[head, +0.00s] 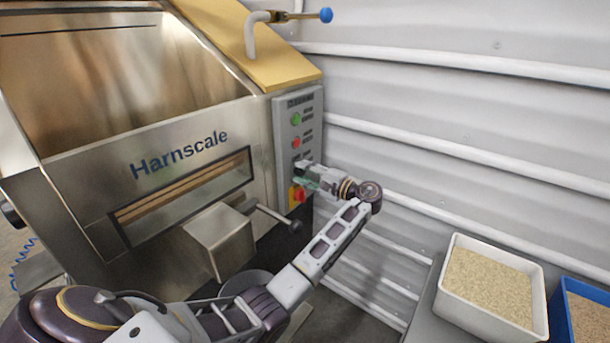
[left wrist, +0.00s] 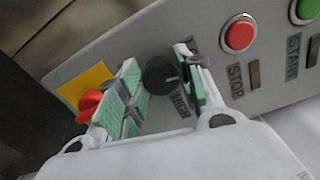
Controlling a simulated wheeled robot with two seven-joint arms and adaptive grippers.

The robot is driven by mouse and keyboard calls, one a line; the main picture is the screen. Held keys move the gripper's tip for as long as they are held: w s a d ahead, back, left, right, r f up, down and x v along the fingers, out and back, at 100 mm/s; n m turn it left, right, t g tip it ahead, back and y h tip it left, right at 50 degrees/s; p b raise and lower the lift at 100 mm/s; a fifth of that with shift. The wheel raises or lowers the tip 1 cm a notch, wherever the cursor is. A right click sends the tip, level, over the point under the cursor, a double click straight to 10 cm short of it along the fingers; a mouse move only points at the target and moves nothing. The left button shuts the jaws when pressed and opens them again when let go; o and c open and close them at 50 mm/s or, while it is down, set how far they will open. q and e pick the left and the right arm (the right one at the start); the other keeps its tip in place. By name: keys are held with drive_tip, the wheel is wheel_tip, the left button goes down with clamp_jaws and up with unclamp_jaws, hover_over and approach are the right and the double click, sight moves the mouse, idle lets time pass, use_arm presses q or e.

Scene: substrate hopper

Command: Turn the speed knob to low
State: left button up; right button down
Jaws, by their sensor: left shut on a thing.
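The control panel (head: 297,130) is a grey upright plate on the right side of the Harnscale hopper. A label reading HIGH (left wrist: 180,106) lies below the knob's right side. My left gripper (left wrist: 163,82) is shut on the knob, one green-padded finger on each side. In the head view my left gripper (head: 308,176) reaches the lower panel and hides the knob. My right gripper is not in view.
A red STOP button (left wrist: 239,35) and a green START button (left wrist: 305,10) sit right of the knob; a red switch on a yellow plate (left wrist: 86,82) sits left. A lever (head: 273,213) sticks out below the panel. A white bin (head: 540,290) of grain stands at lower right.

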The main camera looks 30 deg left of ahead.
use_arm(q)
drive_tip(key=shift+f+n+b, duration=0.2)
drive_tip(key=shift+n+b, duration=0.1)
drive_tip(key=shift+n, duration=0.5)
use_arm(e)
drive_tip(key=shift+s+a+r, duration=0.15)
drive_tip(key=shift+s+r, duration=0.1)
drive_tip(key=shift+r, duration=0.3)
use_arm(q)
drive_tip(key=shift+n, duration=0.3)
drive_tip(key=shift+o, duration=0.2)
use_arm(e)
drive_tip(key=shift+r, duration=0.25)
use_arm(q)
drive_tip(key=shift+c, duration=0.2)
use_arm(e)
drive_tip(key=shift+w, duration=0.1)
use_arm(q)
drive_tip(key=o, duration=0.9)
drive_tip(key=shift+c, duration=0.2)
drive_tip(key=shift+o, duration=0.9)
drive_tip(key=shift+r, duration=0.1)
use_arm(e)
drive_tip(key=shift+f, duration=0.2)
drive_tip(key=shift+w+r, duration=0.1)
use_arm(q)
drive_tip(key=shift+d, duration=0.2)
